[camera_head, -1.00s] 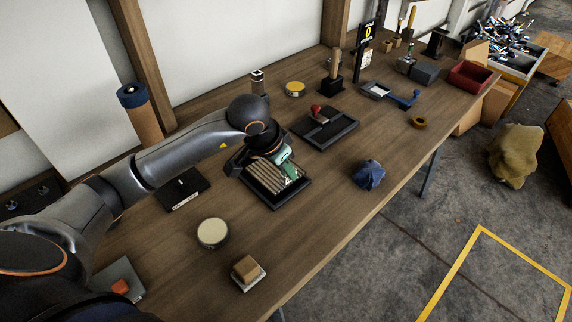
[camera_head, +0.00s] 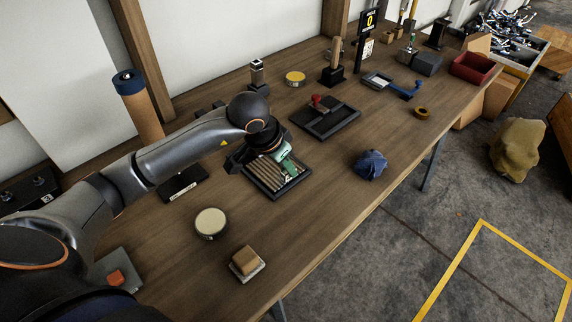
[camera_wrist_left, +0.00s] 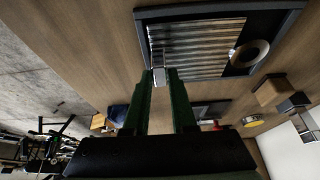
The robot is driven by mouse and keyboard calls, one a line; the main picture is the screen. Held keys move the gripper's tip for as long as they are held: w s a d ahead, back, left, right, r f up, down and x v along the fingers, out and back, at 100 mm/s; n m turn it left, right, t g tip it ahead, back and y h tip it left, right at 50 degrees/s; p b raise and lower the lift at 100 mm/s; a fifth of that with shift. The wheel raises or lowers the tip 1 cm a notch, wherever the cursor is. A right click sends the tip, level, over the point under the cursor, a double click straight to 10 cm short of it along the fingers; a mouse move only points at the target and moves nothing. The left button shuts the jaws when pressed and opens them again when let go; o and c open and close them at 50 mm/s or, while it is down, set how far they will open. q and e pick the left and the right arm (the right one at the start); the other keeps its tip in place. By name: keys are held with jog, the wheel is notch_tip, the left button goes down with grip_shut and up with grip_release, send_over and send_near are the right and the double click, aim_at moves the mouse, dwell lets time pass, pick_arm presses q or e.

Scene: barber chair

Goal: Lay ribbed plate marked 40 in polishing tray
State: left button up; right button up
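The ribbed plate (camera_head: 268,172) is grey-brown with parallel ridges. It lies over the dark-rimmed tray (camera_head: 279,198) on the workbench, within the rim. In the left wrist view the plate (camera_wrist_left: 200,50) covers the left and middle of the tray (camera_wrist_left: 270,12). I cannot read a number on it. My left gripper (camera_head: 290,172) is over the tray, its green fingers pointing down. In the wrist view its fingertips (camera_wrist_left: 161,78) close around a pale block at the plate's near edge. I cannot tell whether the plate rests fully on the tray floor. My right gripper is not in view.
A round tin (camera_head: 210,223) and a tan block (camera_head: 246,261) stand nearer on the bench. A dark tray with a red-knobbed tool (camera_head: 318,101) lies behind to the right. A crumpled blue cloth (camera_head: 370,165) is near the front edge. Bare wood lies between them.

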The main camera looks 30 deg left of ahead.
pick_arm(q)
jog(key=o, duration=0.5)
jog(key=v, duration=1.2)
jog(key=shift+s+r, duration=0.15)
jog(key=shift+r, duration=0.15)
